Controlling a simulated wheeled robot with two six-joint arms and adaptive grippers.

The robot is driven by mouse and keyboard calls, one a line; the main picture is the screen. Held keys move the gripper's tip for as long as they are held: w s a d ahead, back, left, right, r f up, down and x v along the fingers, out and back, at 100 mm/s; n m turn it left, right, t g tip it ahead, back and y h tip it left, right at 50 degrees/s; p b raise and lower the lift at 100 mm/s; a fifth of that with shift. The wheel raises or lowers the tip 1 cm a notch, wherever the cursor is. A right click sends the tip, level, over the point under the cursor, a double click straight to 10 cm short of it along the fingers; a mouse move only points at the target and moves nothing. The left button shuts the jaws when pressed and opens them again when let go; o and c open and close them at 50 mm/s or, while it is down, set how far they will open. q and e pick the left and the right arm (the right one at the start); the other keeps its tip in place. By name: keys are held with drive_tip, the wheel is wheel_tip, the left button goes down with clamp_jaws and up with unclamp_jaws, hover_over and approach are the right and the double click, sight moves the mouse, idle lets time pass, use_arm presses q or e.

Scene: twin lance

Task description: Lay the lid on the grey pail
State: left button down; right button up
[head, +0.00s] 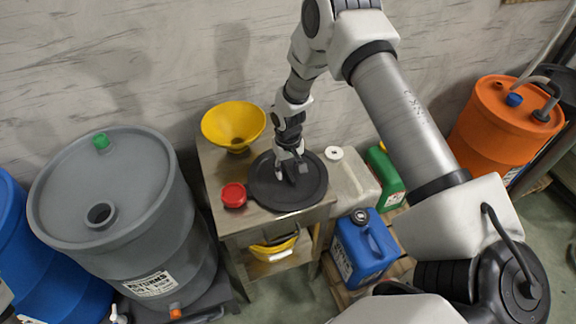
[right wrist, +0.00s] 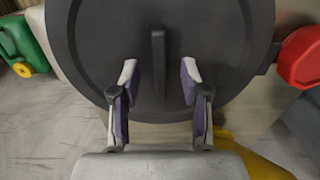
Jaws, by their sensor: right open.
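The lid (head: 268,196) is a dark round disc lying on a steel table (head: 240,222). In the right wrist view the lid (right wrist: 95,40) fills the upper middle, with a raised straight handle (right wrist: 158,50) across it. My right gripper (head: 292,174) is over the lid, pointing down. Its open fingers (right wrist: 160,82) stand on either side of the handle, with gaps visible. I cannot make out any other grey pail. My left gripper is not in view.
A yellow bowl (head: 272,250) is on the lower shelf. Blue (head: 364,246) and green (head: 383,177) cans stand at right; an orange drum (head: 503,122) is farther right.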

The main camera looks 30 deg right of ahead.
clamp_jaws()
drive_tip(key=shift+r+p, duration=2.6)
drive_tip(key=shift+r, duration=0.5)
drive_tip(key=shift+f, duration=0.1)
